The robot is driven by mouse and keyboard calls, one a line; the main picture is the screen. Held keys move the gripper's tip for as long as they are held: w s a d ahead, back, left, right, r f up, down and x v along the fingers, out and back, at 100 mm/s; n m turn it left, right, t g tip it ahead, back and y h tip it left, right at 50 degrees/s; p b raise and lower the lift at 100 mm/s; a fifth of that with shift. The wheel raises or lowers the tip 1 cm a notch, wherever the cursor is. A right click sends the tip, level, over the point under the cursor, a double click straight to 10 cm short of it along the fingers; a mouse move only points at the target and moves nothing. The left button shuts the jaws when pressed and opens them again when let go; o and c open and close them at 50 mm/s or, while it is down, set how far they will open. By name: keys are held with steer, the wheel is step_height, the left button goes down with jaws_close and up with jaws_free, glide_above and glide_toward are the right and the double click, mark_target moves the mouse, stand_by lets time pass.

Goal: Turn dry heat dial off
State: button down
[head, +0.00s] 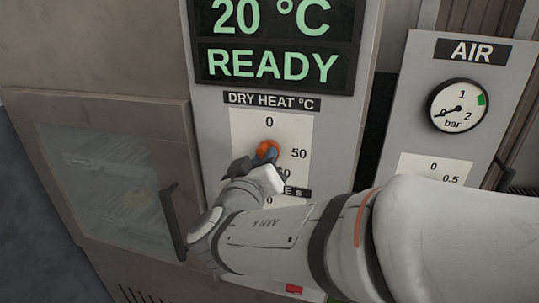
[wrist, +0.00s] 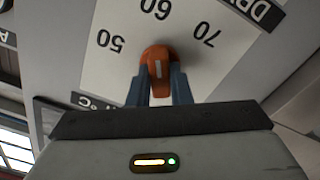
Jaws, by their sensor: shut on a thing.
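The dry heat dial (head: 267,149) is an orange knob on a white scale plate under the label "DRY HEAT °C". In the head view 0 stands above it and 50 to its right. My gripper (head: 266,159) is shut on the knob from below right, hiding the lower scale. In the wrist view the orange dial (wrist: 157,58) sits between the two grey-blue fingers of my gripper (wrist: 158,87). Its white mark runs roughly along the line toward 60; which end points is unclear. The figures 50, 60 and 70 show around it.
A display (head: 272,62) above reads 20 °C READY. A second scale, partly hidden by my arm, lies below. At right is an AIR panel with a bar gauge (head: 459,105). At left is a glass-door cabinet (head: 110,180) with a dark handle (head: 172,222).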

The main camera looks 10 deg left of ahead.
steer(key=shift+n+b, duration=1.9)
steer(key=shift+n, duration=12.9)
steer(key=shift+f, duration=0.1)
steer(key=c, duration=1.3)
jaws_free()
